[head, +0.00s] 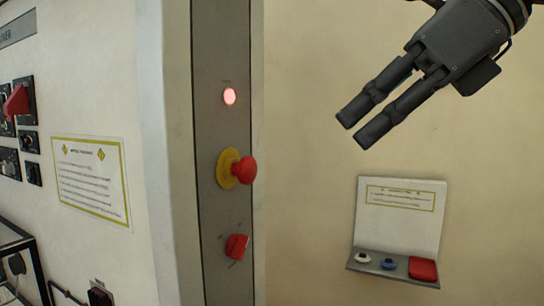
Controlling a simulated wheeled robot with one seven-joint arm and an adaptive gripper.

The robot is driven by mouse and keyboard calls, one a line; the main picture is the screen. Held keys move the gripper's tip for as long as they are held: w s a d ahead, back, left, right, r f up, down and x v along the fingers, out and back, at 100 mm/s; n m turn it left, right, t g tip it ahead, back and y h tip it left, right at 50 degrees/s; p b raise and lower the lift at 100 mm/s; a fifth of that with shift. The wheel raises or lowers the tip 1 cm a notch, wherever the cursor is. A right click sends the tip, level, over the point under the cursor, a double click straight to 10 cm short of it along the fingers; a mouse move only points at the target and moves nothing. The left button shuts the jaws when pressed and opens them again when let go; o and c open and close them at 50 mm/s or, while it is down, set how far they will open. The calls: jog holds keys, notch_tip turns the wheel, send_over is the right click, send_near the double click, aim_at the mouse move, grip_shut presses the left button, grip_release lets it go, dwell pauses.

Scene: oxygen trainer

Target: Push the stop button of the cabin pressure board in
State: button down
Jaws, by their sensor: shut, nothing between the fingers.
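The grey board (221,50) is a tall narrow panel left of the picture's middle. Its red mushroom-shaped stop button (246,170) stands out from a yellow collar (227,168). Above the button a round lamp (230,96) glows pinkish red. Below it is a red rotary knob (237,246). My gripper (355,126) is at the upper right, pointing down and left. It is shut and empty, its fingers side by side, above and to the right of the button and apart from it in the picture.
A small wall shelf (400,225) at the lower right carries a white button, a blue button and a red block. A side panel (80,110) at the left has switches, a red handle and a notice. The beige wall between board and shelf is bare.

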jog(key=shift+s+r, duration=0.3)
jog(key=shift+s, duration=0.05)
jog(key=shift+w+f, duration=0.1)
jog(key=p, duration=0.5)
send_near(248, 171)
notch_tip(248, 171, down, 6)
jog(key=w+a, duration=0.2)
jog(key=shift+w+a, duration=0.2)
jog(key=shift+w, duration=0.15)
jog(key=shift+a, duration=0.1)
